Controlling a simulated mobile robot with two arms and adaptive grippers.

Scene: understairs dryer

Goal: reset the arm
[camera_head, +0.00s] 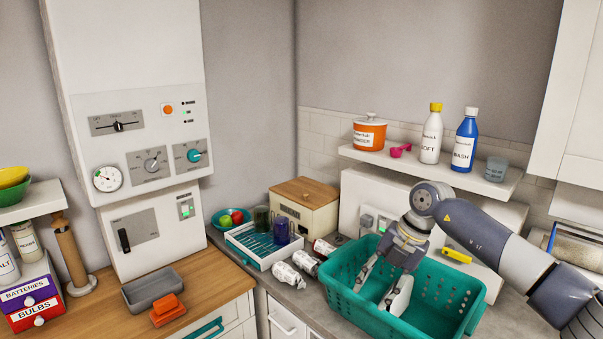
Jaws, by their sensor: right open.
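My right arm (490,238) comes in from the right side of the head view. My right gripper (383,286) points down over and partly inside the green basket (343,300). Its two fingers are spread apart with nothing seen between them. The basket stands on the grey counter, and the part of its inside that shows looks empty. Part of its inside is hidden behind the gripper. My left gripper is not in view.
A shelf (428,173) above holds an orange pot (369,133), bottles and a cup. Left of the basket are a white tray (262,253), a bread box (304,205) and white bulb-like objects (287,275). A boiler panel (140,140) stands further left.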

